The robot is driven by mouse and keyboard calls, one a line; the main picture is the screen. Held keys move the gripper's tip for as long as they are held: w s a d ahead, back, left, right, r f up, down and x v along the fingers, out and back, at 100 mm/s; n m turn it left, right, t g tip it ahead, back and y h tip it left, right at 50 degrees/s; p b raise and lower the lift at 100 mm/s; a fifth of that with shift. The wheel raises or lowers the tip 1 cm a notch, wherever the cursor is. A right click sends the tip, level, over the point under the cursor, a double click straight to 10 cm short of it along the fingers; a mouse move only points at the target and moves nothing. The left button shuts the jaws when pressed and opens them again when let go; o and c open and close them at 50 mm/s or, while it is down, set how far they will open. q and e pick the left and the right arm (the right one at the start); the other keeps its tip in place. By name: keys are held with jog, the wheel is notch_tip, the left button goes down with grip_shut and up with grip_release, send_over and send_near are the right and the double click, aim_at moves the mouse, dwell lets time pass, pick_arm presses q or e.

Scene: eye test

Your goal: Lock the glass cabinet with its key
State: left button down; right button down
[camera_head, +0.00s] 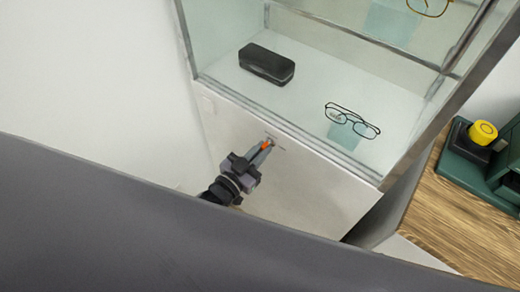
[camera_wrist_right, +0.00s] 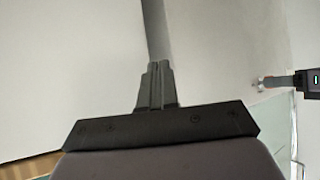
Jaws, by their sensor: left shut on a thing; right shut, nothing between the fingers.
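The glass cabinet (camera_head: 225,75) stands upright in the head view, with a pale lower panel (camera_head: 310,185) under its glass. My left gripper (camera_head: 264,152) is at this panel, just below the glass. The left gripper also shows at the right edge of the right wrist view (camera_wrist_right: 262,84). My right gripper (camera_wrist_right: 156,84) is shut and empty, away from the cabinet.
A black glasses case (camera_head: 266,63) and a pair of glasses (camera_head: 352,121) lie inside the cabinet. Another pair (camera_head: 428,6) is higher up. A wooden surface (camera_head: 455,220) at the right bears a dark green object with a yellow knob (camera_head: 483,133). A pale wall is left of the cabinet.

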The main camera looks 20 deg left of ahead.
pick_arm(q)
jog(key=shift+w+r+n, duration=0.15)
jog(key=shift+n, duration=0.25)
jog(key=c, duration=1.2)
grip_release()
jog(key=shift+o, duration=0.2)
jog(key=v, duration=0.7)
jog(key=s+a+f+n+g+y, duration=0.1)
jog(key=s+a+g+y, duration=0.1)
jog(key=s, duration=0.3)
jog(key=s+a+f+g+y+p, duration=0.1)
jog(key=s+a+f+g+y, duration=0.1)
jog(key=s+g, duration=0.2)
jog(key=shift+s+n, duration=0.4)
jog(key=shift+s, duration=0.7)
